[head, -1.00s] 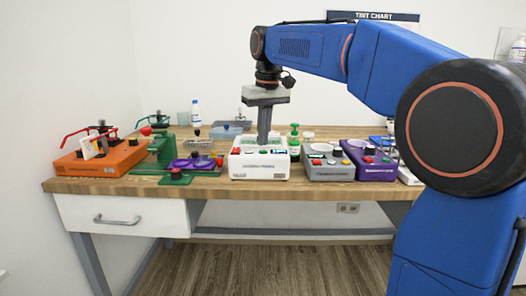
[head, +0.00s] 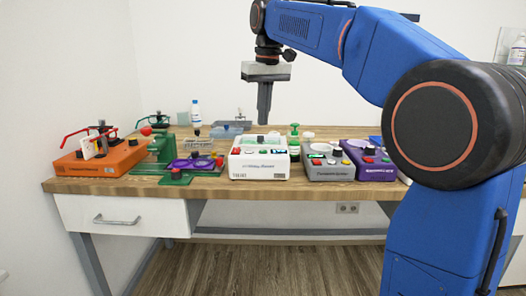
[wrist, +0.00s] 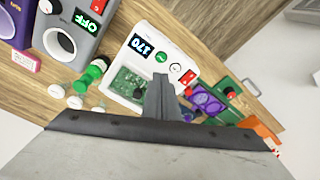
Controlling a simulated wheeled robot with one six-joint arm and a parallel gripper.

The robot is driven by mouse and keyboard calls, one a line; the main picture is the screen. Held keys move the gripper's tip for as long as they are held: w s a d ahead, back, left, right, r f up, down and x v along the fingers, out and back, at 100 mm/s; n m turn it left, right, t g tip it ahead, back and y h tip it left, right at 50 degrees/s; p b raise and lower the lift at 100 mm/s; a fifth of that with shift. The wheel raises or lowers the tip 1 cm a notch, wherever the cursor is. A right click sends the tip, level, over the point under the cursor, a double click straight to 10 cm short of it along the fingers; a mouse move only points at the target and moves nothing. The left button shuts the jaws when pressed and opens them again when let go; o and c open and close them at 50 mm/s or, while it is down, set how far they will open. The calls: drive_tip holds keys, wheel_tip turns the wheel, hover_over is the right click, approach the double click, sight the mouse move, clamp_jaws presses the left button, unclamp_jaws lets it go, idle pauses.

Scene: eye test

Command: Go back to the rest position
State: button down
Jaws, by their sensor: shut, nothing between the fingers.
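My gripper (head: 264,118) is shut and empty. It points down in the air above the white device (head: 259,166), clear of it. In the wrist view my gripper (wrist: 160,82) shows its fingers together in front of the same white device (wrist: 172,42). That device has a display reading 170, a green button, a red switch and a green circuit board in its top recess. My blue arm reaches in from the right side of the head view.
On the wooden bench (head: 120,187) stand an orange device (head: 97,160), a green press (head: 156,155), a purple device on a green base (head: 194,165), a grey device (head: 327,163), a purple device (head: 369,163) and a green bottle (head: 294,142). The air around my gripper is clear.

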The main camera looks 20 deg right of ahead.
drive_tip(key=shift+r, duration=0.1)
drive_tip(key=s+d+f+m+t, duration=0.1)
drive_tip(key=s+d+f, duration=0.2)
drive_tip(key=s+f, duration=1.3)
drive_tip(key=s+d+f+m+t, duration=0.1)
drive_tip(key=s+d+f, duration=0.3)
drive_tip(key=s+f, duration=1.2)
drive_tip(key=shift+s+f+t, duration=0.2)
drive_tip(key=shift+s+t, duration=0.3)
drive_tip(key=shift+s, duration=0.15)
idle(4.1)
